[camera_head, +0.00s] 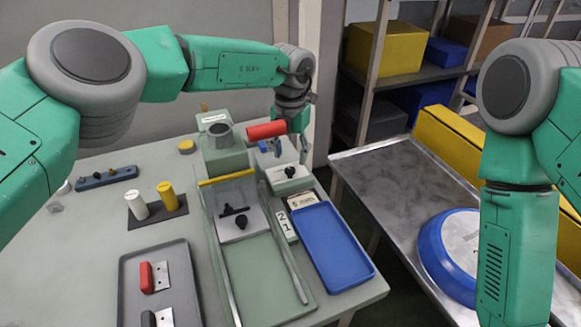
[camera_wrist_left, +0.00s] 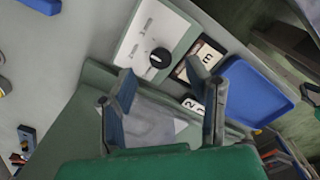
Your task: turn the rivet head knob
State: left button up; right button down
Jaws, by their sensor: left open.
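A white box with a black rotary knob (camera_head: 290,171) stands at the back right of the workbench. The same knob (camera_wrist_left: 160,57) shows in the left wrist view on a white panel with small printed marks. My left gripper (camera_head: 285,150) is above this box, its fingers pointing down. In the left wrist view its fingers (camera_wrist_left: 172,72) are apart, with nothing held; the knob appears between the tips and beyond them, not touched. A second black knob (camera_head: 241,222) sits on a light plate of the green fixture. I cannot tell by label which one is the rivet head knob.
A red cylinder (camera_head: 267,130) is close beside my left gripper. A blue tray (camera_head: 333,250) lies right of the fixture, a grey tray (camera_head: 130,280) left. White and yellow cylinders (camera_head: 166,194) stand at left. A blue pan (camera_head: 450,260) rests on the metal conveyor table at right.

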aim_at(290, 168)
pick_arm(q)
jog(key=shift+f, duration=2.25)
jog(key=shift+s, duration=0.1)
grip_shut()
jog(key=shift+m, duration=2.9)
jog(key=shift+r, duration=0.1)
